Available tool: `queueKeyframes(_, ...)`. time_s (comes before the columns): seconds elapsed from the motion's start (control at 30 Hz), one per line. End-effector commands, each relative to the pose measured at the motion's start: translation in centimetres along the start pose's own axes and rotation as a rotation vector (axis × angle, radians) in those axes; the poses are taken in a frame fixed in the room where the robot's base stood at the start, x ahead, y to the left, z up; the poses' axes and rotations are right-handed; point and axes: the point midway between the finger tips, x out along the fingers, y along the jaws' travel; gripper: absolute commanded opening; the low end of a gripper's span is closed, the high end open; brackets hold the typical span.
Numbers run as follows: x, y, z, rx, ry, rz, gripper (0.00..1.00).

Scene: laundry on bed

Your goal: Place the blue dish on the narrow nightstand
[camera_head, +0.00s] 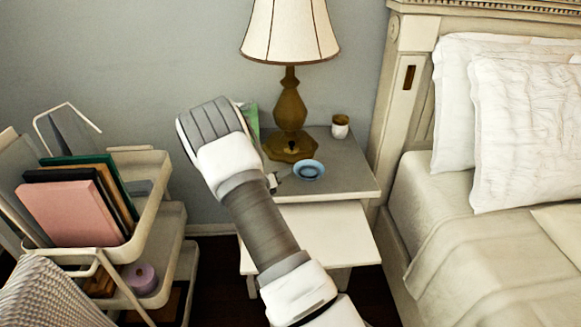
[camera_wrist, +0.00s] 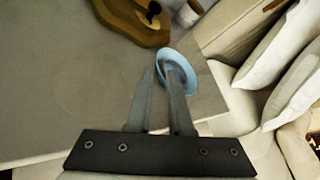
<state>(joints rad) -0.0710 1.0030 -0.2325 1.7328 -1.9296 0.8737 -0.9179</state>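The blue dish (camera_head: 309,170) is small, round and shallow. It appears level on the grey top of the narrow nightstand (camera_head: 350,190), near the front and right of the lamp base. In the wrist view the dish (camera_wrist: 190,75) lies at the fingertips. My gripper (camera_head: 277,182) is low over the nightstand, just left of the dish, and mostly hidden by my wrist in the head view. In the wrist view, my gripper (camera_wrist: 157,70) has a narrow gap between its fingers; the right fingertip overlaps the dish, the left one is outside its rim. Contact with the rim is unclear.
A lamp (camera_head: 290,110) stands behind the dish. A small white and brown cup (camera_head: 340,127) stands at the back right, and a green item (camera_head: 252,118) at the back left. A cart (camera_head: 150,205) with books is at left; the bed (camera_head: 470,250) is at right.

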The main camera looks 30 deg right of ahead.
Motion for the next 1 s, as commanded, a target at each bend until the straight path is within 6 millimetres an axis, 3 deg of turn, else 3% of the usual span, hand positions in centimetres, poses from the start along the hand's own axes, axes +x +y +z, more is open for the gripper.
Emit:
queueKeyframes(0.1,-2.1,0.0,0.2,0.0,-0.002,0.001,0.19)
queueKeyframes(0.37,-4.1,-0.9,0.7,0.054,0.014,-0.013,0.19)
queueKeyframes(0.47,-5.2,-3.1,1.9,0.177,0.049,-0.044,0.19)
queueKeyframes(0.67,-9.2,-9.1,4.1,0.566,0.168,-0.129,0.19)
queueKeyframes(1.0,-18.0,-17.1,4.6,1.221,0.399,-0.257,0.19)
